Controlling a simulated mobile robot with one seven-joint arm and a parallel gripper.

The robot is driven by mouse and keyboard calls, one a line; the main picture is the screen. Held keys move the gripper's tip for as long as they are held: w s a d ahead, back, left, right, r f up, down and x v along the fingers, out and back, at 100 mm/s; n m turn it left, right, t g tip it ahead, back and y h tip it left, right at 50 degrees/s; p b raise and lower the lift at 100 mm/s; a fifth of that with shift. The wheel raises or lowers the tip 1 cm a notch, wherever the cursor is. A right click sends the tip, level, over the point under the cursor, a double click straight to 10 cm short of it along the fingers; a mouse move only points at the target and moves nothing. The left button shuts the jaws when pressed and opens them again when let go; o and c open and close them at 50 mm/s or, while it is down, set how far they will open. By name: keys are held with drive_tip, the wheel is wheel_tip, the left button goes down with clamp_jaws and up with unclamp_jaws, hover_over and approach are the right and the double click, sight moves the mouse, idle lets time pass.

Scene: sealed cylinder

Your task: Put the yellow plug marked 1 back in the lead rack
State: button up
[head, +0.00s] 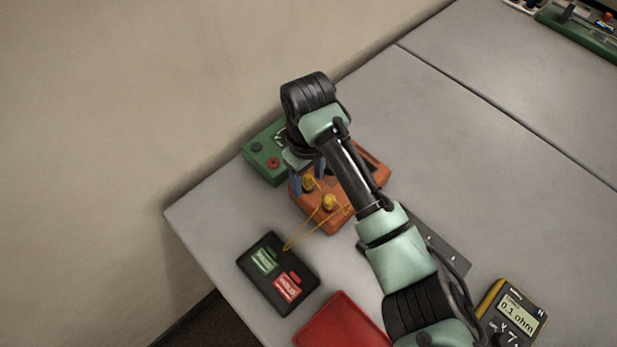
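Two yellow plugs show at the orange box (336,222): one (309,182) at its upper left, the other (329,202) nearer its front. Thin yellow leads loop from them toward the black tray. I cannot read which plug is marked 1. My gripper (307,174) points down over the orange box, its bluish fingers close around the upper-left plug. Whether they touch or grip it is too small to tell. A dark grey plate (446,250), possibly the lead rack, lies right of the box, partly hidden by my arm.
A green box (262,157) stands behind the orange box at the table's edge. The black tray (250,277) holds a green and a red tag. A red tray (340,325) and a multimeter (517,318) reading 0.1 ohm are in front.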

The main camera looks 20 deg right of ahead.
sight(308, 176)
clamp_jaws()
drive_tip(key=shift+r, duration=0.2)
idle(1.2)
drive_tip(key=shift+r+p, duration=2.85)
drive_tip(key=shift+p, duration=0.1)
